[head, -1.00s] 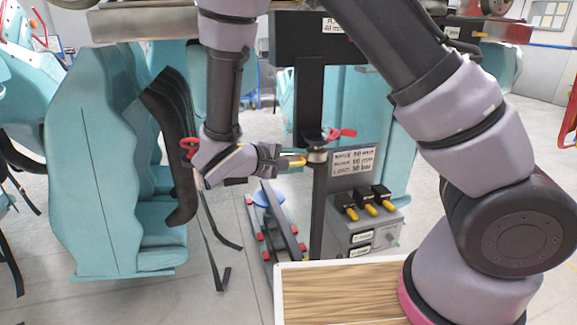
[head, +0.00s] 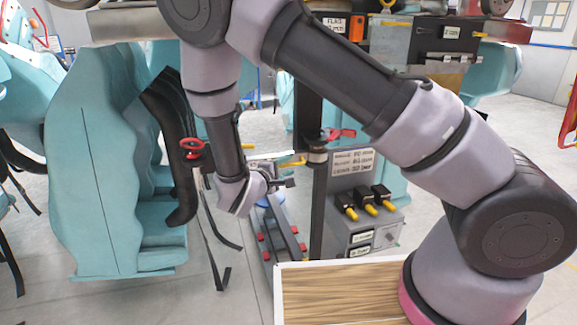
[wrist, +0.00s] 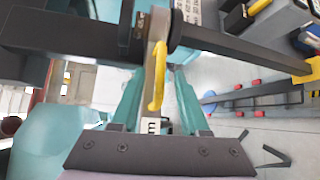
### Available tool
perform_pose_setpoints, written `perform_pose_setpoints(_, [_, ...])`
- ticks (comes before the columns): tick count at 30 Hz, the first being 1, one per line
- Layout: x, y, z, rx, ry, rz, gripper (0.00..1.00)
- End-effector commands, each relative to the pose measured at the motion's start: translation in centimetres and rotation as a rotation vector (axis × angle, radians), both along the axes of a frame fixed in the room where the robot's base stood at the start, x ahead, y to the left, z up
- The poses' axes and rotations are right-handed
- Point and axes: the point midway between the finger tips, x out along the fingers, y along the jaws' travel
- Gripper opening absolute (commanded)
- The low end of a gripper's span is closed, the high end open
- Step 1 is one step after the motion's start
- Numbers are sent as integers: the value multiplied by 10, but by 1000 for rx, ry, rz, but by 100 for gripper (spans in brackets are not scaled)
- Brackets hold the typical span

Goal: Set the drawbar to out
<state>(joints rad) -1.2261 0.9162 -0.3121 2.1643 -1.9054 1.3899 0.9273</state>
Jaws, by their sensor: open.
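A yellow handle (head: 292,162) sticks out to the left from a collar on a dark upright post (head: 317,205). In the wrist view, a yellow hooked handle (wrist: 157,80) lies on a pale bar by a round dark collar, ahead of my gripper. I cannot tell for sure which part is the drawbar; no drawbar label is readable. My gripper (head: 288,183) is open and empty, just below and left of the collar. In the wrist view, the space between its fingers (wrist: 158,75) lines up with the yellow handle; contact is not clear.
A red lever (head: 340,134) sits above the collar. A grey control box (head: 362,235) with yellow-tipped switches stands right of the post. A wood-topped surface (head: 335,295) lies in front.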

Motion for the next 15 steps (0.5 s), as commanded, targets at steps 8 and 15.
perform_pose_setpoints(8, [8,-5,-2,1,1,1,45])
perform_pose_setpoints(15, [8,-5,-1,1,1,1,6])
